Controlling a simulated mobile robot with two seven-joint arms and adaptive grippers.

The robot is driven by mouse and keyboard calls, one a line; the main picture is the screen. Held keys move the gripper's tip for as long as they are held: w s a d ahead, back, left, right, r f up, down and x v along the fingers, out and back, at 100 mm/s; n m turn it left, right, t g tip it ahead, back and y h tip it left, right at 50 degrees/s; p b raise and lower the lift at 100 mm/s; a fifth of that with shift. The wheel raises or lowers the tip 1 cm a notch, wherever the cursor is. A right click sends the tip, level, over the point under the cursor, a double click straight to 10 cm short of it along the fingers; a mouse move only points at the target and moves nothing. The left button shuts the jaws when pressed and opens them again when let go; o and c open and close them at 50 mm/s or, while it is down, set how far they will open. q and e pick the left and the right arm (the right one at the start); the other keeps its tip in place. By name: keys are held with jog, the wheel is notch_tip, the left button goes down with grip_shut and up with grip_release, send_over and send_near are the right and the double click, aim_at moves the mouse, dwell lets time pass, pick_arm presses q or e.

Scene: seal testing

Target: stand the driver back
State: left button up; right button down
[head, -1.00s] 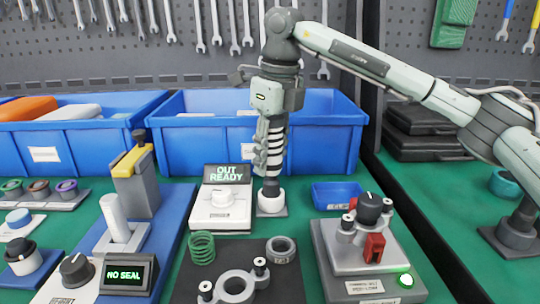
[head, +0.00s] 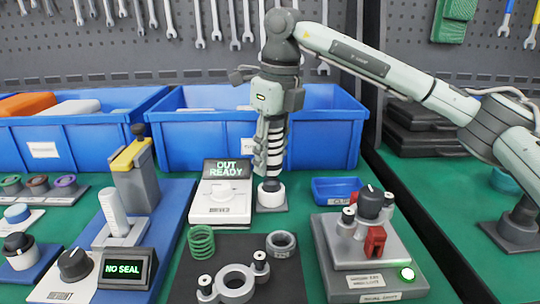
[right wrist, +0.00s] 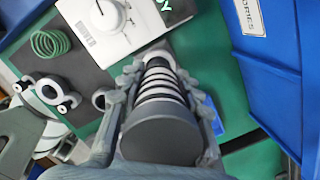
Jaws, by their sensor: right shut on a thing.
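The driver (head: 279,143), with a black-and-white banded handle, is upright in my right gripper (head: 268,158), which is shut on it from above. Its lower end is at the white round cup of a stand (head: 271,195) on a grey square base. I cannot tell how deep the tip sits in the cup. In the right wrist view the driver's dark round end (right wrist: 160,135) and banded handle show between the fingers (right wrist: 158,90). My left gripper is not in view.
Left of the stand is a white dial box (head: 221,200) reading "OUT READY". On the right are a small blue tray (head: 334,190) and a grey fixture (head: 372,258) with a lit green button. A large blue bin (head: 215,145) stands close behind. A green spring (head: 201,241) and grey rings lie in front.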

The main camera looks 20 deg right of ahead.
aim_at(270, 119)
jog(key=shift+f+b, duration=0.55)
jog(key=shift+f, duration=0.2)
dwell(1.3)
jog(key=c, duration=1)
grip_release()
jog(key=shift+r+p, duration=2.65)
jog(key=shift+r, duration=1.85)
